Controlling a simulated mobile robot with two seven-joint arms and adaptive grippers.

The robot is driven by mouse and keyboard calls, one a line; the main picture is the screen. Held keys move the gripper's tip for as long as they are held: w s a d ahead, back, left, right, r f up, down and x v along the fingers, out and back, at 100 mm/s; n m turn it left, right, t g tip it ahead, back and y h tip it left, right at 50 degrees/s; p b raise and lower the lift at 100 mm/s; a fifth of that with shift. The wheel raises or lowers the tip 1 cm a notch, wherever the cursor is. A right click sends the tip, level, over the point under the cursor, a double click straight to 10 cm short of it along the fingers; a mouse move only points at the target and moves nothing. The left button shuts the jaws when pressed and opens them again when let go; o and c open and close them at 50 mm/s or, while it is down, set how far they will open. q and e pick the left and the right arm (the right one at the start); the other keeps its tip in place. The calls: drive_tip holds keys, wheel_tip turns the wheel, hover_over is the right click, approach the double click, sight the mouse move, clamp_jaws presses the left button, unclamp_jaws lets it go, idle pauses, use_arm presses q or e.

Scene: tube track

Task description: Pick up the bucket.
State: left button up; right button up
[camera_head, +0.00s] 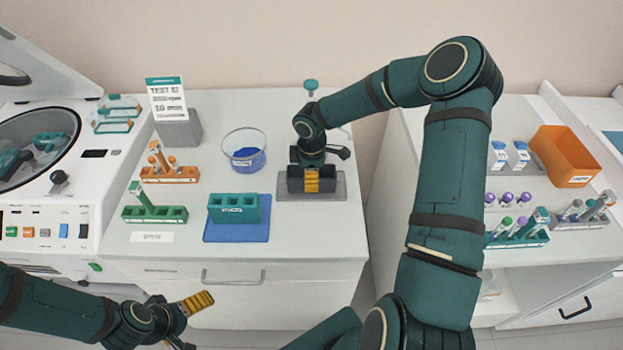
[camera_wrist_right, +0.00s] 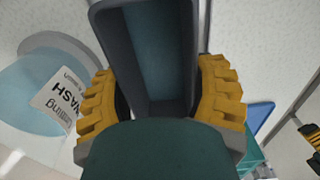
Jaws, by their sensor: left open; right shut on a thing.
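The bucket (camera_head: 327,183) is a dark grey box-like container over a flat grey pad (camera_head: 325,196) on the middle bench. My right gripper (camera_head: 312,178) reaches down over it and is shut on it, with a yellow finger pad showing against its front wall. In the right wrist view the empty-looking inside of the bucket (camera_wrist_right: 152,50) lies between the two yellow fingers. I cannot tell whether its bottom touches the pad. My left gripper (camera_head: 190,322) is open and empty, low in front of the bench, away from the bucket.
Left of the bucket are a teal block rack (camera_head: 234,209) on a blue mat (camera_head: 232,234), a glass bowl with blue contents (camera_head: 246,158), and orange (camera_head: 170,175) and green (camera_head: 154,214) tube racks. A centrifuge (camera_head: 40,145) stands left. An orange bin (camera_head: 565,157) sits on the right bench.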

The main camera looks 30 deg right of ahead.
drive_tip(key=shift+r, duration=0.1)
wheel_tip(320, 180, up, 10)
drive_tip(key=shift+p, duration=0.35)
wheel_tip(320, 180, up, 5)
drive_tip(key=p, duration=0.4)
idle(0.6)
